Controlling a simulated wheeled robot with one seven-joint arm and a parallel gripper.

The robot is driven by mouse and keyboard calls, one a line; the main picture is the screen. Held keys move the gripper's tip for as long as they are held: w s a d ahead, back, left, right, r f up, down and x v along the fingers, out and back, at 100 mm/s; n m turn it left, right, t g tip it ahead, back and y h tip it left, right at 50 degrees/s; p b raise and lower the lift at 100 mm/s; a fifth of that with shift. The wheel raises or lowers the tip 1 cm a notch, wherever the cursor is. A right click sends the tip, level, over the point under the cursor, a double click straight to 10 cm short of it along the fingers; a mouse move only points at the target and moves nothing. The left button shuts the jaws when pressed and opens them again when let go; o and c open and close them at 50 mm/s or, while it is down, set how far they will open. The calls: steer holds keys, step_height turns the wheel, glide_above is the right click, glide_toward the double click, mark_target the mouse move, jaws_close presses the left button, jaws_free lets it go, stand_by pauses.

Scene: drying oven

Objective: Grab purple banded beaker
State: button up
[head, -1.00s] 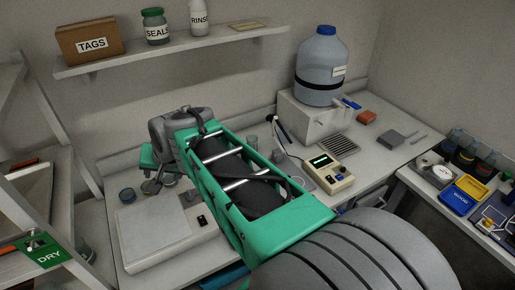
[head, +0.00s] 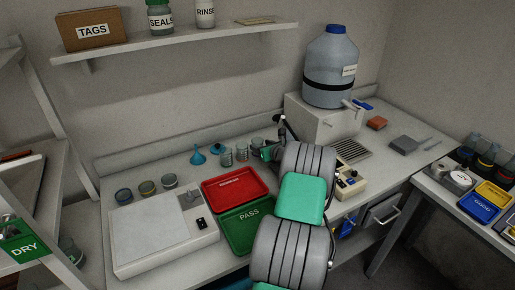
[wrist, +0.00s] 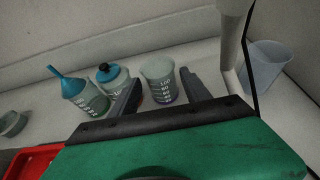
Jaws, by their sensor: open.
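The purple banded beaker (wrist: 158,72) stands upright on the bench in the wrist view, clear with white graduation marks. Its purple band shows low on the glass. My gripper (wrist: 160,86) is open, with one dark finger on either side of the beaker in the picture; I cannot tell whether either touches it. In the head view my gripper (head: 267,151) is low over the back of the bench, beside a row of small beakers. The beaker nearest it (head: 257,147) is partly hidden, and no purple band can be made out there.
A clear cup (wrist: 265,66) stands right. A red tray (head: 235,187) and a green PASS tray (head: 248,216) lie in front. The grey box with a jug (head: 330,70) stands behind right.

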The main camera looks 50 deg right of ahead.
steer(key=x, duration=0.2)
steer(key=shift+w+f, duration=0.15)
steer(key=shift+w, duration=0.05)
steer(key=shift+c, duration=0.4)
steer(key=c, duration=1.1)
jaws_close()
